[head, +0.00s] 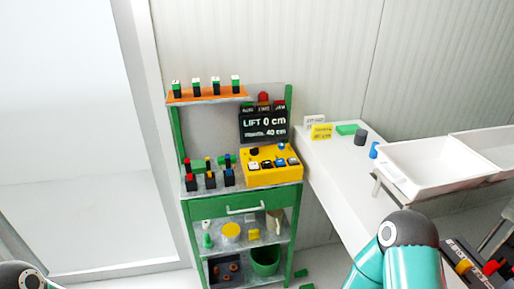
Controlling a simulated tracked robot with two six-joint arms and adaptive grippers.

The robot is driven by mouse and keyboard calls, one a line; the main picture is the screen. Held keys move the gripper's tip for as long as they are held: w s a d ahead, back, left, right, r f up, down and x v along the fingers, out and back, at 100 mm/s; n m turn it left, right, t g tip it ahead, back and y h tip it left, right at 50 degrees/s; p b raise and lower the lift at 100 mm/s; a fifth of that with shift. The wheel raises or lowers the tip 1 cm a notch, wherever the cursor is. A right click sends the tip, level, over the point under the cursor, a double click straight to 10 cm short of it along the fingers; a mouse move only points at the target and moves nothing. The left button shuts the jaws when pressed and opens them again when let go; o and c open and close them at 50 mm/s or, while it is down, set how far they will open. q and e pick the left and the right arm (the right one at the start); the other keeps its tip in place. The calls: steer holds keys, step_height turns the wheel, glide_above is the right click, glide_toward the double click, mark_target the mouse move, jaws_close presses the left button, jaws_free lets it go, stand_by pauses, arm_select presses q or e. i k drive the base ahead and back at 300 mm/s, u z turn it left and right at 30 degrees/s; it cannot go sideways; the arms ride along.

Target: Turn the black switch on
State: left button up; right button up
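A yellow control box (285,177) stands on the worktop of a green-framed bench, below a dark display reading "LIFT 0 cm". On its top are several small dark, white and blue controls. A black round control (254,151) sits near its upper left corner. Which control is the black switch, and its position, are too small to tell. Neither gripper is in view. My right arm shows as teal links at the bottom right, and a small part of my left arm shows at the bottom left corner, both apart from the box.
Small coloured parts in black holders (210,179) stand left of the box. An orange shelf (208,97) carries several green-topped pieces. A white counter (340,160) with a white basin (432,165) lies to the right. Lower shelves hold a green bucket (265,262).

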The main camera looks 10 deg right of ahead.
mark_target(254, 152)
steer(key=u, duration=0.05)
steer(key=i, duration=1)
steer(key=z, duration=0.05)
